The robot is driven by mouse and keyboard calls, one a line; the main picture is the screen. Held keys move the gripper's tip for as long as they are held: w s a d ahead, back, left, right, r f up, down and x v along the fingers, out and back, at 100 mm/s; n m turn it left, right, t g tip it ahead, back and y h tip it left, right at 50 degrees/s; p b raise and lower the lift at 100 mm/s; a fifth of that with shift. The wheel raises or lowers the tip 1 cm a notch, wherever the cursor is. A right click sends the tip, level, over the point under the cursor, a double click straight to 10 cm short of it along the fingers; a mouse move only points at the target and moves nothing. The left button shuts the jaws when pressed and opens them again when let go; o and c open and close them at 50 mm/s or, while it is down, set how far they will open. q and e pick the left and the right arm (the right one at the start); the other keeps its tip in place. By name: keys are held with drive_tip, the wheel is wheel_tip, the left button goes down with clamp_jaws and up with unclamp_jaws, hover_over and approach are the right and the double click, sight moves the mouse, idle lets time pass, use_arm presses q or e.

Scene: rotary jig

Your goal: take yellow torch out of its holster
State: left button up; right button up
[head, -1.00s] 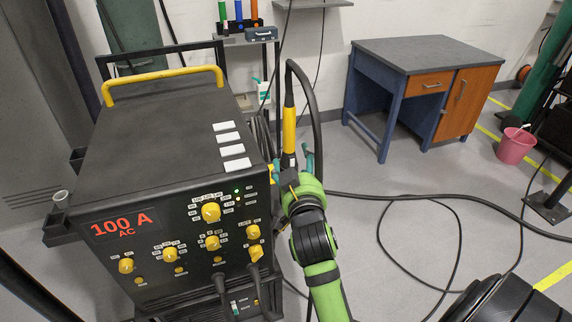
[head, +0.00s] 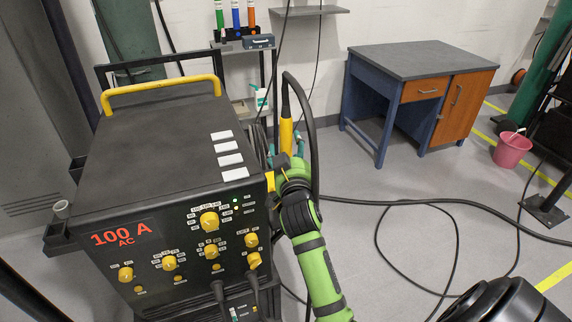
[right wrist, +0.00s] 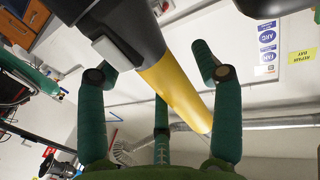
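The yellow torch (head: 286,136) stands upright at the right side of the black welding machine, with a dark cable looping from its top. The right wrist view shows its yellow body (right wrist: 178,92) and a wider black part with a grey pad. My right gripper (head: 286,147) is at the torch's lower part. In the right wrist view its teal fingers (right wrist: 155,75) are spread around the torch, with gaps on both sides. The holster is not clearly visible; the machine's side and my gripper hide the torch's lower end. My left gripper is out of view.
The welding machine (head: 150,150) fills the left, close to my right arm. A blue desk (head: 420,60) and pink bucket (head: 511,150) are at the right. Cables (head: 440,203) lie across the otherwise open floor.

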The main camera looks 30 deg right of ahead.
drive_tip(key=c, duration=0.9)
drive_tip(key=shift+o, duration=0.2)
drive_tip(key=shift+r, duration=0.15)
wheel_tip(320, 180, up, 18)
drive_tip(key=shift+f+p, duration=0.1)
drive_tip(key=shift+p, duration=0.25)
